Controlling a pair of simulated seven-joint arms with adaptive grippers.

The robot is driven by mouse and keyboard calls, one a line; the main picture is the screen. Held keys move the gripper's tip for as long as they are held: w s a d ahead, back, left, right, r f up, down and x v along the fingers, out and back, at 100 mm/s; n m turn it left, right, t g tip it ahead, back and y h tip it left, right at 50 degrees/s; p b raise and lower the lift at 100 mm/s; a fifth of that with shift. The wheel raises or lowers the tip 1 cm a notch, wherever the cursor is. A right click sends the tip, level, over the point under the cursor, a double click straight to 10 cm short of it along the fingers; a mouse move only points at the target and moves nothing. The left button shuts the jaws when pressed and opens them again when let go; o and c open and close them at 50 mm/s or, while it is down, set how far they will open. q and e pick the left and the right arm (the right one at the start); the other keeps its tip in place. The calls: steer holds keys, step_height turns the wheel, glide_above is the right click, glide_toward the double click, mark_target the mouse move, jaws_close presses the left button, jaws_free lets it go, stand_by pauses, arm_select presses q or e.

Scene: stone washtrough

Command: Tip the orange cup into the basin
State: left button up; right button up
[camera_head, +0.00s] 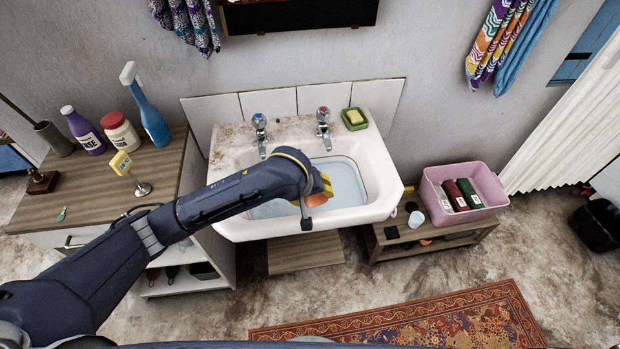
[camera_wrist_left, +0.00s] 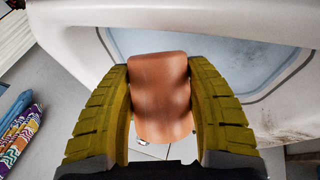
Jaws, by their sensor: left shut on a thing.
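My left gripper (camera_head: 318,193) is at the front rim of the white basin (camera_head: 384,180), its yellow fingers over the front part of it. The left wrist view shows the fingers shut on the orange cup (camera_wrist_left: 162,98), one on each side. In the head view only a little of the orange cup (camera_head: 313,201) shows below the fingers. In the wrist view the cup's far end lies close to the basin's rim, with pale blue water beyond. I cannot tell its tilt or what is in it. My right gripper is not in view.
Two taps (camera_head: 323,124) and a green soap dish (camera_head: 354,118) with yellow soap stand at the basin's back. A wooden cabinet top (camera_head: 90,190) with several bottles is at left. A pink tub (camera_head: 486,178) sits on a low bench at right. A patterned rug (camera_head: 420,325) lies in front.

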arm_select(q)
steer(key=shift+d+n, duration=0.1)
steer(key=shift+n, duration=0.2)
steer(key=shift+w+g+h, duration=0.1)
steer(key=shift+g+h, duration=0.3)
steer(key=shift+g, duration=0.4)
stand_by(0.6)
steer(key=shift+w+n+g, duration=0.1)
steer(key=shift+n+g, duration=0.2)
steer(key=shift+g, duration=0.1)
steer(key=shift+f+g+h, duration=0.15)
steer(key=shift+g+h, duration=0.25)
steer(key=shift+g, duration=0.1)
stand_by(0.5)
